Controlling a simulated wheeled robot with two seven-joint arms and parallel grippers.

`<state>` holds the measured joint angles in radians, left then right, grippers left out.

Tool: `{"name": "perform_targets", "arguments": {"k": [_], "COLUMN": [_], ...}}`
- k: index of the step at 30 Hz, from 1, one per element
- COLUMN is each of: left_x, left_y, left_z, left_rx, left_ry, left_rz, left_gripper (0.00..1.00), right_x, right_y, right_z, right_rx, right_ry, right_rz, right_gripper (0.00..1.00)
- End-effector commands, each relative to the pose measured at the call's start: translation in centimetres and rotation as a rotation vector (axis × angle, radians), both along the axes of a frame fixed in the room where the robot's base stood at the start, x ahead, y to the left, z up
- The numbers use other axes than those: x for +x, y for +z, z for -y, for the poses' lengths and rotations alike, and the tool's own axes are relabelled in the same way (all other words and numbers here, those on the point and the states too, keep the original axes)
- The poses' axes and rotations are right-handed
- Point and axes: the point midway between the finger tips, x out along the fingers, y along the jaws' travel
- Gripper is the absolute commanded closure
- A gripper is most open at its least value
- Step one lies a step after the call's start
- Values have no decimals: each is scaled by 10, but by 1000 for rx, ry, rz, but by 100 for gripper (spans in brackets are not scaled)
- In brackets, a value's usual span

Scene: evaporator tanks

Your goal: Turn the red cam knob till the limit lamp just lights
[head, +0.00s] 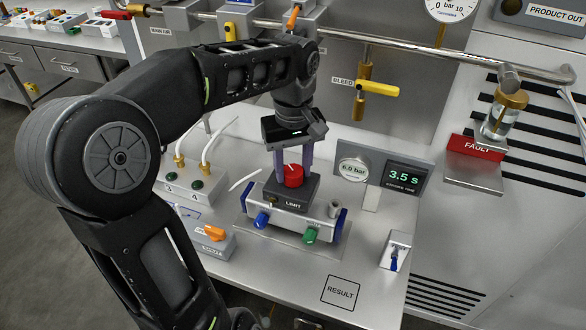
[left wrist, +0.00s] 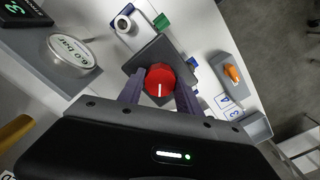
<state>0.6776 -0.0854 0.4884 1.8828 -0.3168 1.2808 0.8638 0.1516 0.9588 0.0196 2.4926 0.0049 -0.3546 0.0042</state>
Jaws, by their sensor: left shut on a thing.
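The red cam knob (head: 293,176) sits on top of a dark box marked LIMIT, above a silver cylinder body. My left gripper (head: 292,170) points down from above, its two purple fingers on either side of the knob and shut on it. In the left wrist view the red knob (left wrist: 160,80) is between the fingertips, its white mark pointing toward the gripper body. The small limit lamp (head: 273,200) on the box's front looks dull amber; I cannot clearly tell whether it is lit. My right gripper is not in view.
A blue knob (head: 261,220) and a green knob (head: 310,235) stick out below the box. A gauge reading 6.0 bar (head: 354,169) and a 3.5 s display (head: 403,177) stand to the right. An orange lever (head: 214,233) is to the left. The RESULT square (head: 341,292) is bare.

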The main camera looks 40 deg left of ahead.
Motion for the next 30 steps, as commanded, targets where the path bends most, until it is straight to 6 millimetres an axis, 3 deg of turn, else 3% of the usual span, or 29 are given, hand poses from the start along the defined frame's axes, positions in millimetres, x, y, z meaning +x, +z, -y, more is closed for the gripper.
{"name": "perform_targets", "arguments": {"k": [5,6,14,23,30], "left_x": [0,0,0,0,1], "left_y": [1,1,0,2,26], "left_z": [0,0,0,0,0], "left_rx": [0,0,1,1,2], "left_ry": [-1,-1,-2,-2,-3], "left_rz": [1,1,1,1,5], "left_gripper": [99,58,37,37,37], "right_x": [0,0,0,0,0], "right_y": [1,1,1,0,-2], "right_z": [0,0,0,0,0], "right_rx": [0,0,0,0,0], "right_ry": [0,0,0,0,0], "right_rz": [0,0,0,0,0], "right_gripper": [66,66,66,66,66]}}
